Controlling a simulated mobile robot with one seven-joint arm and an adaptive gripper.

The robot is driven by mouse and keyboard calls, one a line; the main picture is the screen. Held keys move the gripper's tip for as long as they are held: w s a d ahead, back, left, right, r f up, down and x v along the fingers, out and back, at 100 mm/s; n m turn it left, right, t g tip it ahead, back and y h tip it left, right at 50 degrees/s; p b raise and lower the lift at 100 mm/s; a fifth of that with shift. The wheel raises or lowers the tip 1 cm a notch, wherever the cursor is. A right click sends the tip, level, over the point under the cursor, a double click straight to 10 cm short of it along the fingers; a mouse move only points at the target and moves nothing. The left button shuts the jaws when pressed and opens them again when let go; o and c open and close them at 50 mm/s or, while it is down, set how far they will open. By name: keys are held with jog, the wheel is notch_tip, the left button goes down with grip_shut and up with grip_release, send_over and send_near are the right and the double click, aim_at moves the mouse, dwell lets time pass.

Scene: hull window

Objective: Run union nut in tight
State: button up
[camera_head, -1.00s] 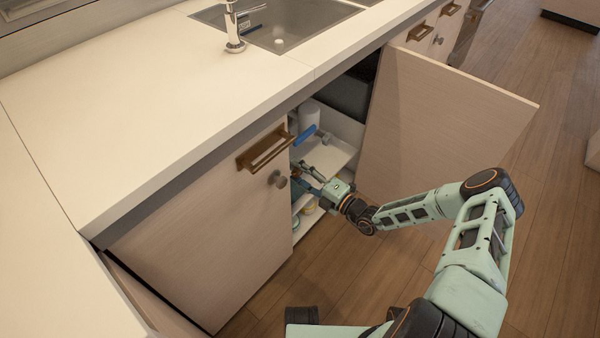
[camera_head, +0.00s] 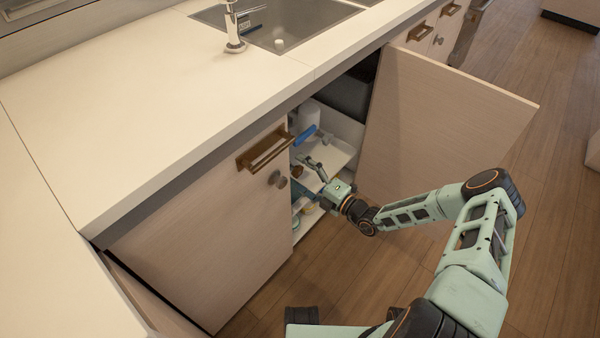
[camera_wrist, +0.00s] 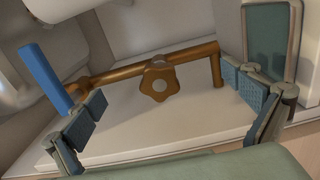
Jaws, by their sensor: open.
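My gripper (camera_wrist: 164,92) is open, with one blue-padded finger low on the left and the other on the right. The nut lies between and beyond the fingertips, with no finger touching it. In the head view my gripper (camera_head: 305,180) reaches into the cabinet opening.
A blue handle (camera_wrist: 45,78) stands at the pipe's left end; it also shows in the head view (camera_head: 305,135). The closed door (camera_head: 200,230) is left of my gripper, the open door (camera_head: 430,120) right. A white shelf (camera_wrist: 150,125) lies below the pipe.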

jog(key=v, duration=0.6)
jog(key=shift+s+d+p, duration=0.2)
jog(key=shift+d+p, duration=0.05)
jog(key=shift+p, duration=0.1)
